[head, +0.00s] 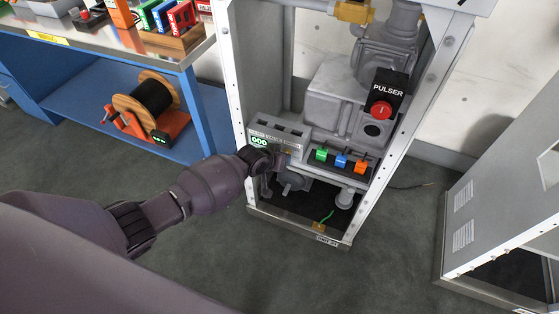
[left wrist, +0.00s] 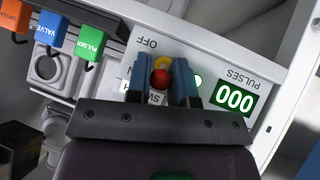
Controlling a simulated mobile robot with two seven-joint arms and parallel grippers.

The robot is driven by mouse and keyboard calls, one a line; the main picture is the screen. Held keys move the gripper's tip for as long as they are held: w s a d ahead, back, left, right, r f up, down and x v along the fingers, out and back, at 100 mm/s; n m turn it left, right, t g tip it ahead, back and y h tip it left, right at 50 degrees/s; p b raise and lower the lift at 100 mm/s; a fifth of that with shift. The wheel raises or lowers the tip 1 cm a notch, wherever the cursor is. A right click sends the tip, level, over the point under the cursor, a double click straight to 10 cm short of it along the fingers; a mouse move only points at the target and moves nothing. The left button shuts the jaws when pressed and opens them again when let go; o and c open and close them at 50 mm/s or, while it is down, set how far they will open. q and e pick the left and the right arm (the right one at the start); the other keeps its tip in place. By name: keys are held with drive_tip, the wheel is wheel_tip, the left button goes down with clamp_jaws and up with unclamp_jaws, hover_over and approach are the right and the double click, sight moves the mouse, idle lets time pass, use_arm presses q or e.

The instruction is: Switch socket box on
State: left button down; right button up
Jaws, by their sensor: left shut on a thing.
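The socket box (head: 285,139) is a grey box on the left of the metal frame's shelf. Its green display (left wrist: 235,99) reads 000 beside the upside-down word PULSES. My left gripper (left wrist: 162,88) is at the panel, its two fingers closed on either side of a red-tipped switch lever (left wrist: 160,79), below the word OFF in the wrist view. A yellow part shows just above the red tip. A green spot (left wrist: 198,82) shows beside the right finger. In the head view the left gripper (head: 272,160) covers the switch. My right gripper is not in view.
Green (head: 321,154), blue (head: 341,161) and orange (head: 360,167) plugs sit right of the box. A PULSER unit with a red button (head: 381,110) is above them. A blue bench (head: 185,88) with a cable reel (head: 150,98) stands left, a grey cabinet (head: 515,190) right.

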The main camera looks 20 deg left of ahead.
use_arm(q)
drive_tip(key=shift+w+r+g, duration=0.1)
drive_tip(key=shift+r+g, duration=0.15)
drive_tip(key=shift+g, duration=0.35)
drive_tip(key=c, duration=1)
unclamp_jaws()
